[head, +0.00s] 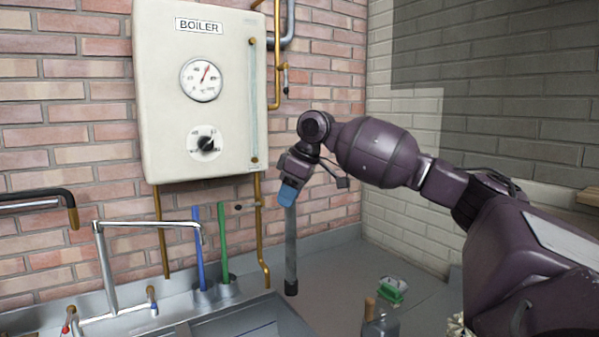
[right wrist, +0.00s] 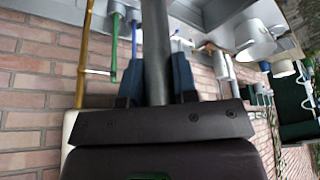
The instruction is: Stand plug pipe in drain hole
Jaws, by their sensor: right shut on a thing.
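My right gripper (head: 288,194) is shut on the grey plug pipe (head: 291,250), near the pipe's top. The pipe hangs about upright, its dark lower end over the counter just right of the sink's back corner. In the right wrist view the pipe (right wrist: 156,50) runs between the two blue fingers of the gripper (right wrist: 158,80). The sink basin (head: 245,320) is cut off at the bottom of the head view. I cannot make out the drain hole. My left gripper is not in view.
A boiler (head: 205,110) hangs on the brick wall behind. A tall tap (head: 110,265) and a holder with a blue rod (head: 197,245) and a green rod (head: 222,240) stand left. A green sponge-like item (head: 391,290) and a bottle (head: 380,325) stand right.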

